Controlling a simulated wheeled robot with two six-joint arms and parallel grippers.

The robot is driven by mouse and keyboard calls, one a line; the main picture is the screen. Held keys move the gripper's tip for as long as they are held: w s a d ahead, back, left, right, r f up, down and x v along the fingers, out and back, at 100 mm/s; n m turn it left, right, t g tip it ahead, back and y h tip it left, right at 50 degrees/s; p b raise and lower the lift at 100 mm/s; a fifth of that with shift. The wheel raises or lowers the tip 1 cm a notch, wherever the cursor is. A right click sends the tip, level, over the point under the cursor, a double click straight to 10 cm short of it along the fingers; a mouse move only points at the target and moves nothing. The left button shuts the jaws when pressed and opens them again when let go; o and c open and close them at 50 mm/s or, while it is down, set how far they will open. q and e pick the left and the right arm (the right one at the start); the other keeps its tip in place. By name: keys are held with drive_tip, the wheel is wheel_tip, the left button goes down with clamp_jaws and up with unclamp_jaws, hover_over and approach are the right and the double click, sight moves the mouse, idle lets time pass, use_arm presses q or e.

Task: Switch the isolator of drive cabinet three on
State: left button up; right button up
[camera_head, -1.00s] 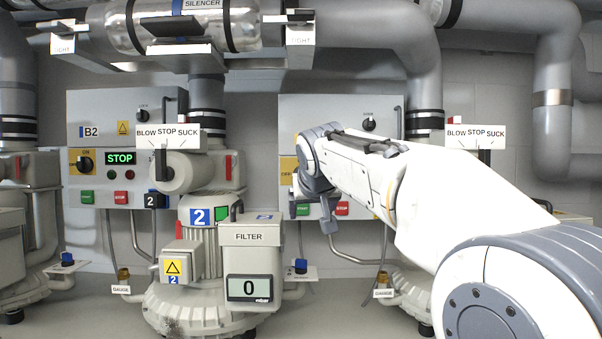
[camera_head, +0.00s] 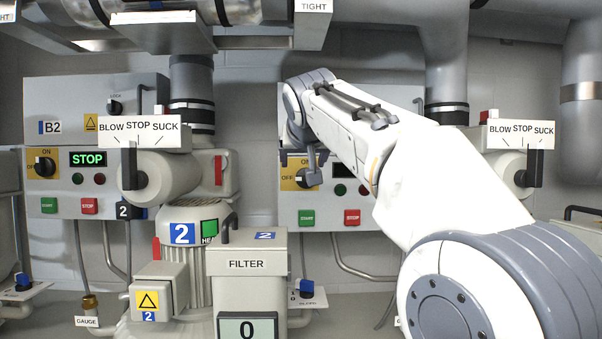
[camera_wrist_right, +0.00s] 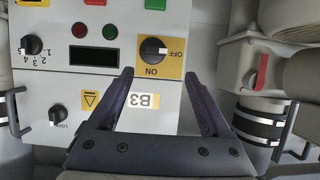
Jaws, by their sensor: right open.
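Drive cabinet three, labelled B3 (camera_wrist_right: 143,100), shows upside down in the right wrist view. Its isolator (camera_wrist_right: 153,50) is a black round knob on a yellow ON/OFF plate, its white mark toward OFF. In the head view the isolator (camera_head: 308,178) is partly hidden by my right gripper (camera_head: 312,160). In the wrist view my right gripper (camera_wrist_right: 159,84) is open and empty. Its fingers are spread to either side below the knob in the picture, apart from it. The cabinet's display (camera_wrist_right: 94,56) is dark. My left gripper is not in view.
Cabinet B2 (camera_head: 60,127) with a lit STOP display stands to the left. A BLOW/STOP/SUCK valve (camera_head: 520,150) stands right of cabinet three. The filter box (camera_head: 246,275) is in front. A red-handled pipe fitting (camera_wrist_right: 257,72) is beside the cabinet.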

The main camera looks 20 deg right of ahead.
sight(304, 176)
drive_tip(key=p+x, duration=0.3)
drive_tip(key=x, duration=0.6)
drive_tip(key=shift+d, duration=0.45)
drive_tip(key=shift+f, duration=0.1)
clamp_jaws()
